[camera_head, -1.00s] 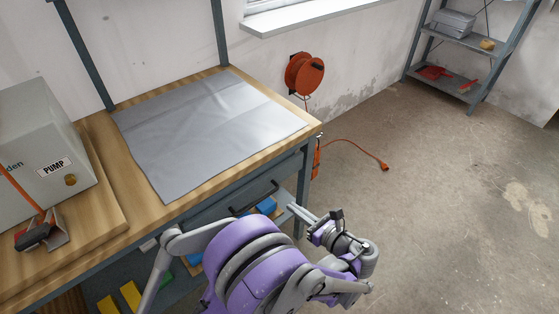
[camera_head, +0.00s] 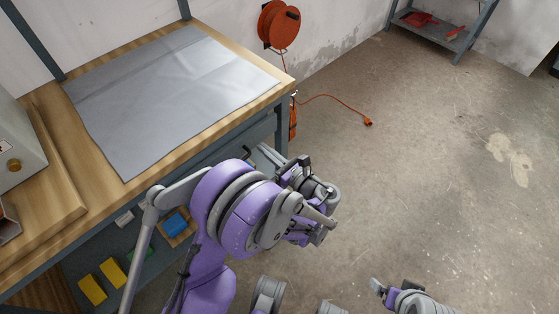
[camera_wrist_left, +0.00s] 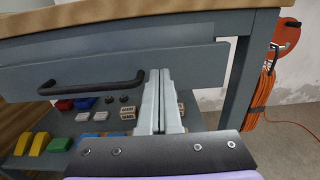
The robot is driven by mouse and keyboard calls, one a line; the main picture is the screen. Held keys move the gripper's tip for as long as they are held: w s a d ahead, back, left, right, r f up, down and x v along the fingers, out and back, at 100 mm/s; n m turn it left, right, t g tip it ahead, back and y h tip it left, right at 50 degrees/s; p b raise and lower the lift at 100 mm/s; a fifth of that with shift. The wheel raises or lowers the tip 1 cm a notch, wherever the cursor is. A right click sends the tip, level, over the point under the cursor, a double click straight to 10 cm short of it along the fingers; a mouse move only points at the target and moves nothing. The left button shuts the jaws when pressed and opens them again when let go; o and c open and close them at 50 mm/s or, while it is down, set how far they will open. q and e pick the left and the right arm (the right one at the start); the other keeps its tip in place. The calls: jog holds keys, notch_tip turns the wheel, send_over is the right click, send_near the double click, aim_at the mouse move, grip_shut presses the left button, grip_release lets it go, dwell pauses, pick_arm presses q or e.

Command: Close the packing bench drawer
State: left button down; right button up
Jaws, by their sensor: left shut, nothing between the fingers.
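The packing bench drawer (camera_wrist_left: 205,66) has a grey front under the wooden top in the left wrist view. Its black bar handle (camera_wrist_left: 95,88) is on the left part of that front. My left gripper (camera_wrist_left: 159,74) is shut and empty, its fingertips at the drawer front just right of the handle; I cannot tell whether they touch. In the head view my left gripper (camera_head: 262,156) is by the bench's front edge, and my arm hides most of the drawer. How far the drawer stands out is unclear. Part of my right arm shows at the bottom, its jaws unclear.
The bench top (camera_head: 185,161) carries a grey mat (camera_head: 165,95). The floor at right is clear.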

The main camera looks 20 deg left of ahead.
aim_at(251, 137)
pick_arm(q)
jog(key=shift+x, duration=1.6)
pick_arm(e)
jog(key=shift+w+f, duration=0.1)
jog(key=shift+f, duration=0.15)
pick_arm(q)
jog(key=x, duration=0.4)
jog(key=shift+w+a+b, duration=0.15)
jog(key=shift+a+b, duration=0.1)
jog(key=shift+b, duration=0.05)
jog(key=shift+r, duration=0.1)
pick_arm(e)
jog(key=shift+d+f, duration=0.2)
